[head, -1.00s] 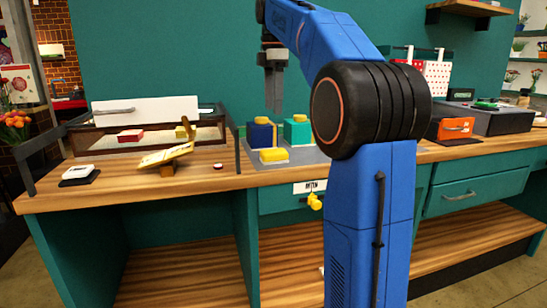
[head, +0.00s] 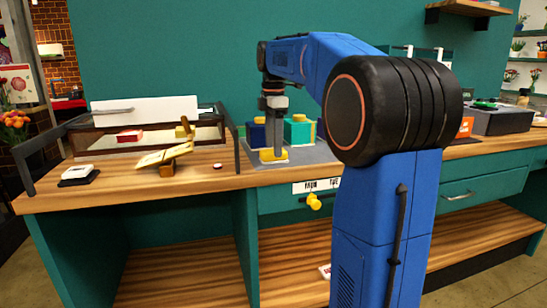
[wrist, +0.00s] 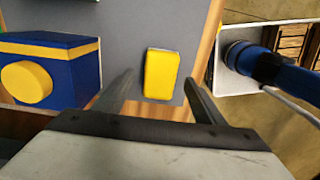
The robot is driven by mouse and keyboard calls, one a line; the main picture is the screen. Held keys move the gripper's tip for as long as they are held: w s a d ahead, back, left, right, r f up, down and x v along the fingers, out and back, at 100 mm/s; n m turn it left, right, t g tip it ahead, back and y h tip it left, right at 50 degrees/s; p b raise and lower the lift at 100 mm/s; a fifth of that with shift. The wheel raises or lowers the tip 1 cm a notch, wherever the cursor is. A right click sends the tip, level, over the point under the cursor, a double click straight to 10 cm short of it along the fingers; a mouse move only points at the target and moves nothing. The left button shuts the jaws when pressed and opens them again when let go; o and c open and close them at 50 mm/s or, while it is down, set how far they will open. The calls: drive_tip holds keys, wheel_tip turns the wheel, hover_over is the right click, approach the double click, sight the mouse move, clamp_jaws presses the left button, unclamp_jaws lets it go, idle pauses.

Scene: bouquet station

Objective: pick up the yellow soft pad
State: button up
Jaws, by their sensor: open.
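The yellow soft pad (head: 272,155) lies on a grey mat (head: 300,153) near the bench's front edge. In the wrist view the yellow pad (wrist: 161,74) shows as an upright rounded block ahead of my gripper, between the lines of its two fingers. My gripper (head: 276,130) is open, points down and is just above the pad in the head view. In the wrist view my gripper (wrist: 158,82) holds nothing, and its fingers show on either side of the pad. I cannot tell the exact height of the fingertips over the pad.
At left are a yellow tilted scale-like piece (head: 165,156), a glass-fronted case (head: 150,134) and a small white-topped device (head: 79,174). The bench edge is close in front.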

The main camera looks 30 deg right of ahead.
drive_tip(key=shift+f, duration=0.65)
drive_tip(key=c, duration=1.1)
wheel_tip(320, 180, up, 10)
drive_tip(key=shift+r, duration=0.1)
drive_tip(key=shift+o, duration=0.4)
